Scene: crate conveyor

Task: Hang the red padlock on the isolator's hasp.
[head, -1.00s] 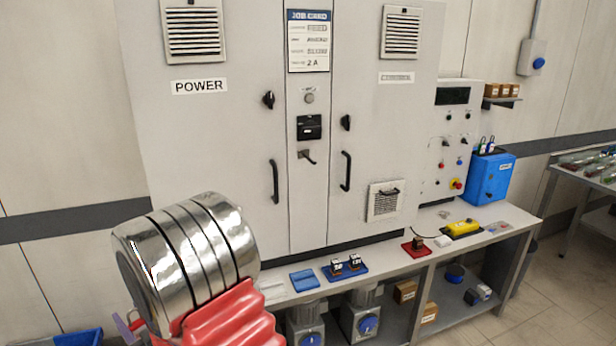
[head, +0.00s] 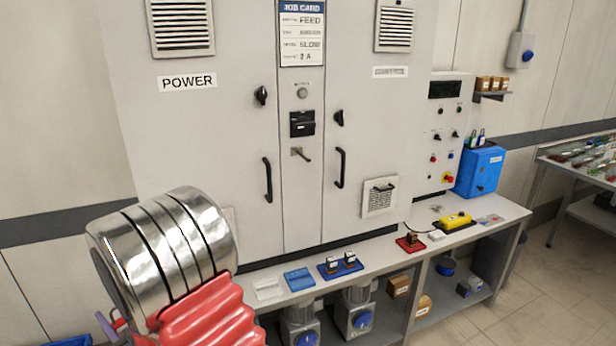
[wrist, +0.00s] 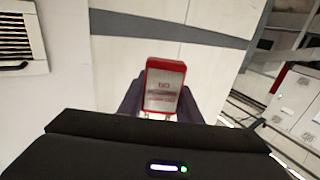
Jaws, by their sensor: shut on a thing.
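The red padlock (wrist: 165,88) shows in the wrist view, upright with a pale label on its face. My gripper (wrist: 163,104) is shut on it, a dark purple finger on each side. The padlock is hidden in the head view, where only a bit of a finger shows beside my arm at the lower left. The black isolator (head: 302,123) is on the cabinet's narrow middle panel. A small metal part (head: 300,153) sticks out just below it; I cannot tell whether it is the hasp. The padlock is well away from the isolator.
The grey cabinet (head: 225,130) has black door handles (head: 267,180). A bench (head: 375,258) below bears blue and red trays and a yellow pendant (head: 453,221). A blue box (head: 480,172) stands at right. Floor is clear at the lower right.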

